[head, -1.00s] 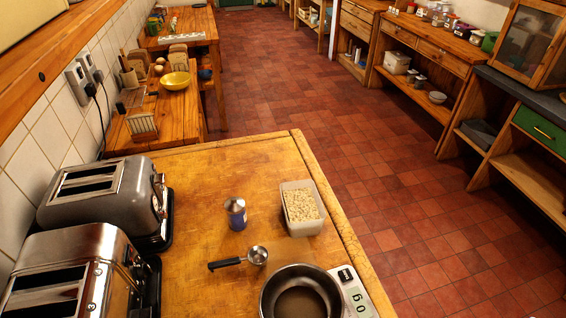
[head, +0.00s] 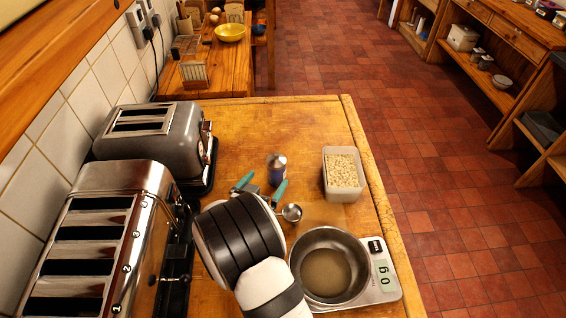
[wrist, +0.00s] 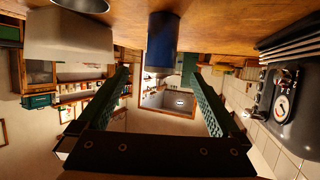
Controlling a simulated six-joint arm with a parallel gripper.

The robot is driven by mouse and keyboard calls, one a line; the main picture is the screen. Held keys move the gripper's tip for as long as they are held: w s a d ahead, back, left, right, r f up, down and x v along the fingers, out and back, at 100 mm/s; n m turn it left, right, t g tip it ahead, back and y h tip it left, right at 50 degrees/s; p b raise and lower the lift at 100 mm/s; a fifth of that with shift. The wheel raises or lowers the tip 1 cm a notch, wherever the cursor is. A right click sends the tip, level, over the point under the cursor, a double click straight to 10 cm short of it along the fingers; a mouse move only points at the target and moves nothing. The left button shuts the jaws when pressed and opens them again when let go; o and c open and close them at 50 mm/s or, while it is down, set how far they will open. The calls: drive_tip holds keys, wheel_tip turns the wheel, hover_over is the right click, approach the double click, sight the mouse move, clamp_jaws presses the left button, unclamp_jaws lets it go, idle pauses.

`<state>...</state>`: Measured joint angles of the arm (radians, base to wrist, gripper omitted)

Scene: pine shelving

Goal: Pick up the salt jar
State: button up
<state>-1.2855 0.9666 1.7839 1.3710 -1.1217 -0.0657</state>
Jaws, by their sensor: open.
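The salt jar, as I take it, is a small blue cylinder with a silvery domed top (head: 277,170), upright on the wooden worktop (head: 255,125). In the upside-down wrist view its blue body (wrist: 163,45) is in line with the gap between the fingers, beyond their tips. My gripper (head: 261,187) is open, with teal finger pads on the near side of the jar, nothing between them. It also shows in the wrist view (wrist: 160,78). My wrist hides part of the worktop and the handle of the measuring scoop.
A tub of pale bits (head: 343,176) stands right of the jar, and a metal scoop (head: 292,212) lies nearer. A pan (head: 327,268) sits on a scale (head: 383,272) reading 0 g. Two toasters (head: 152,135) (head: 105,245) stand at left. Worktop beyond the jar is clear.

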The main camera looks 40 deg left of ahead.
sight(273, 169)
drive_tip(key=x, duration=0.9)
drive_tip(key=shift+w+a+r, duration=0.1)
drive_tip(key=shift+r, duration=0.15)
clamp_jaws()
